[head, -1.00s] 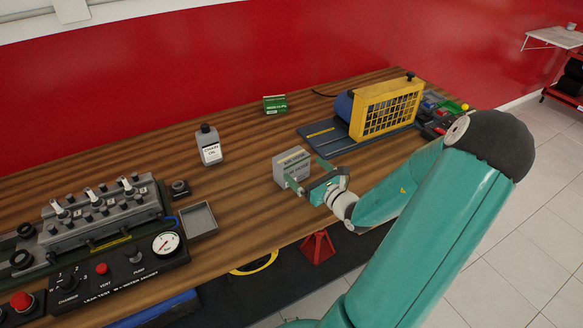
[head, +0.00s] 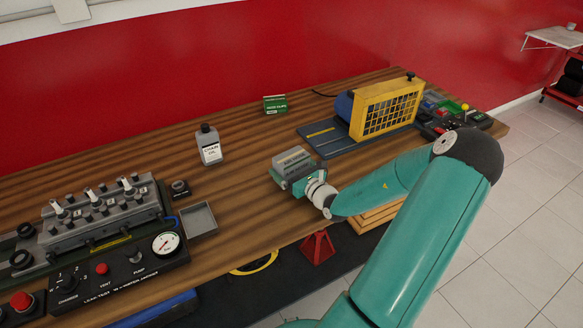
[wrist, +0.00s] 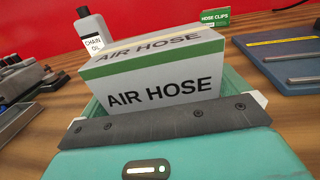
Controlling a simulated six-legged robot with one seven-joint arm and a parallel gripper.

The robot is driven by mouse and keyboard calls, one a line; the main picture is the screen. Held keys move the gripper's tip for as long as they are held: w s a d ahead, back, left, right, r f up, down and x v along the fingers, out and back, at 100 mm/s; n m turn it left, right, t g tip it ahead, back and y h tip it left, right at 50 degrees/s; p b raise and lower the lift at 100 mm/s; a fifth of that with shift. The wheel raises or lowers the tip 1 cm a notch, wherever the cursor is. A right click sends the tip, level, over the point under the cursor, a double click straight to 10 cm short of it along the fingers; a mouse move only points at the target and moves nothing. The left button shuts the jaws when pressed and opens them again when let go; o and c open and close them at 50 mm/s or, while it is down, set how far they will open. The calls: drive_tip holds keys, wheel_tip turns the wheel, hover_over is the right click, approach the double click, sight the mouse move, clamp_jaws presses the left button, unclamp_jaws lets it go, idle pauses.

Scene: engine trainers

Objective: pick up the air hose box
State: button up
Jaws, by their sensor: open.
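My gripper (head: 294,172) is open and right up at the box. In the wrist view my gripper (wrist: 165,98) has a teal finger at each side of the box, with its dark palm bar before the front face. The box's lower part is hidden, and I cannot tell whether the fingers touch it.
A chain oil bottle (head: 209,146) and a green hose clips box (head: 275,104) stand behind. A yellow-guarded machine (head: 388,108) on a blue base is at the right. A leak-test panel (head: 130,262) and grey tray (head: 199,219) are at the left. Bench around the box is clear.

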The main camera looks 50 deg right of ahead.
drive_tip(key=shift+c, duration=0.4)
drive_tip(key=c, duration=0.8)
drive_tip(key=shift+r, duration=0.1)
